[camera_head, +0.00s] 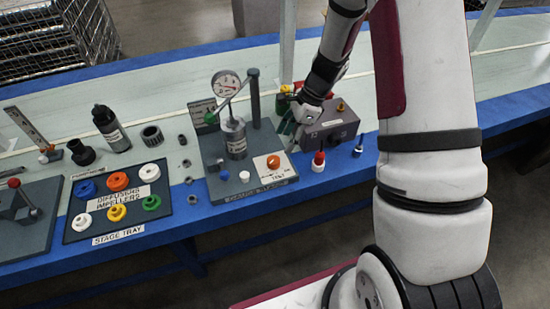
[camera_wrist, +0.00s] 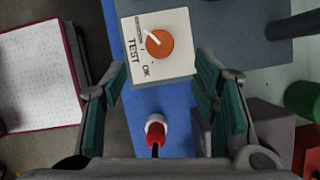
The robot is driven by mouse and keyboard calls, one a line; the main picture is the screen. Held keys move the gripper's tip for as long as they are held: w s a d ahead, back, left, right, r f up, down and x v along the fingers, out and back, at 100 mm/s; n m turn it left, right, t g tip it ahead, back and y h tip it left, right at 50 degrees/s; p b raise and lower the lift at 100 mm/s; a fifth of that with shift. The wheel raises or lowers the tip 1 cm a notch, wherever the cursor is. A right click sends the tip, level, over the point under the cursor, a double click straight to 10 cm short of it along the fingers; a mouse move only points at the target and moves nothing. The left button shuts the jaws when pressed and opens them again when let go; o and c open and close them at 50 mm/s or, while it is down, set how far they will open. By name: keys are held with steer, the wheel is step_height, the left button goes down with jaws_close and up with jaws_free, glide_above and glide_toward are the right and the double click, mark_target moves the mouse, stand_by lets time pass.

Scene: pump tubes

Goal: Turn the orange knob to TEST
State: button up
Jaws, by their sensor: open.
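The orange knob (camera_head: 273,161) sits on a white label plate (camera_head: 285,173) at the front right of the grey pump-stand base. In the wrist view the knob (camera_wrist: 160,45) is round, and its white pointer line aims to the upper left. The word TEST is printed left of the knob and OK below it; another label at the upper left is too small to read. My gripper (camera_head: 290,134) is up and to the right of the knob in the head view. In the wrist view its green-padded fingers (camera_wrist: 162,72) are wide apart and empty, with the knob ahead between them, not touched.
A red-and-white part (camera_wrist: 157,129) stands on the blue bench edge, also seen in the head view (camera_head: 318,161). A grey box (camera_head: 335,130) stands close to my gripper. A gauge (camera_head: 226,83) rises behind the knob. The impeller tray (camera_head: 118,203) is at left.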

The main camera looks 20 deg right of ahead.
mark_target(275, 160)
steer(key=b+x, duration=0.1)
steer(key=x, duration=0.8)
steer(key=shift+f, duration=0.25)
steer(key=c, duration=1.2)
